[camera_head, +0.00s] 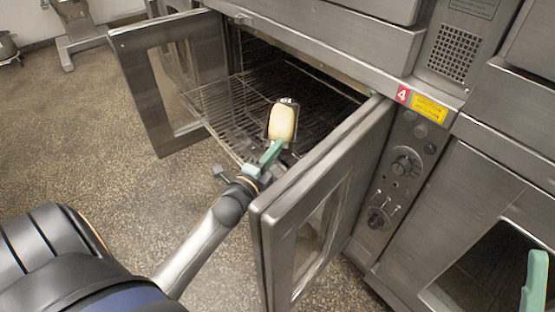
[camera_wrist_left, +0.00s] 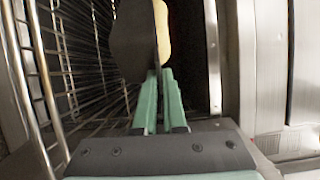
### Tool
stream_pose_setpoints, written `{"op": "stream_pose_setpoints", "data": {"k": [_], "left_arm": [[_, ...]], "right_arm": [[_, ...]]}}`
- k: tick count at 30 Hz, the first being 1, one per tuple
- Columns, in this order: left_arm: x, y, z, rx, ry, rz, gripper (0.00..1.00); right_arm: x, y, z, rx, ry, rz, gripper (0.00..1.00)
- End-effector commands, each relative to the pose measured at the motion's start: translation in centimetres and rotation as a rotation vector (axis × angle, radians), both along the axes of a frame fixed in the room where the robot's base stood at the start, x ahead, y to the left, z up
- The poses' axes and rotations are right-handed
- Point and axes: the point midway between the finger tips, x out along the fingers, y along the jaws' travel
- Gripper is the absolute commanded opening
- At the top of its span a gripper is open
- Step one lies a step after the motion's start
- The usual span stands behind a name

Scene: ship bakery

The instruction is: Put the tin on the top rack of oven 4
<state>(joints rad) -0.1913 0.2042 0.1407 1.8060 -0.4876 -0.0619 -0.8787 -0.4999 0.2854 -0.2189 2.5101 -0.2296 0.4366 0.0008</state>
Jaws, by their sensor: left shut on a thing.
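The tin (camera_head: 287,101) is small and dark with a pale loaf or dough (camera_head: 282,123) in it. My left gripper (camera_head: 272,153) is shut on the tin's near end and holds it at the mouth of oven 4, over the wire rack (camera_head: 225,112); whether it touches the rack is unclear. The left wrist view shows the tin (camera_wrist_left: 131,40) beyond the green fingers (camera_wrist_left: 160,95), with rack bars at left. The rack sticks partly out of the oven. Part of my right gripper (camera_head: 535,282) shows at the right edge; its opening cannot be seen.
Both oven doors stand open: the left door (camera_head: 150,85) and the right door (camera_head: 270,215), which is close beside my left arm. A red label with 4 (camera_head: 403,94) and a control panel (camera_head: 402,165) are right of the opening.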

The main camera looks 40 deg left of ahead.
Motion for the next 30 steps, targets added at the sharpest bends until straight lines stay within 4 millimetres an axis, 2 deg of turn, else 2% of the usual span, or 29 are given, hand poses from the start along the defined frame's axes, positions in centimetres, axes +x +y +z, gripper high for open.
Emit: {"op": "stream_pose_setpoints", "data": {"k": [5,13,24,25,30], "left_arm": [[0.1,0.0,-0.9,0.006,-0.011,-0.002,0.00],[0.1,0.0,-4.3,0.004,-0.010,-0.002,0.00],[0.1,0.0,-4.5,0.006,-0.011,-0.003,0.00],[0.0,0.0,-4.9,0.002,-0.002,0.000,0.10],[0.0,0.0,-4.8,0.001,-0.002,0.000,0.29]], "right_arm": [[0.0,0.1,-0.8,0.005,0.006,0.008,0.66],[0.1,0.2,-2.7,0.021,0.021,0.025,0.66],[0.1,0.2,-2.7,0.025,0.026,0.029,0.66],[0.1,0.2,-2.7,0.025,0.026,0.029,0.66],[0.1,0.2,-2.7,0.025,0.027,0.029,0.66]]}}
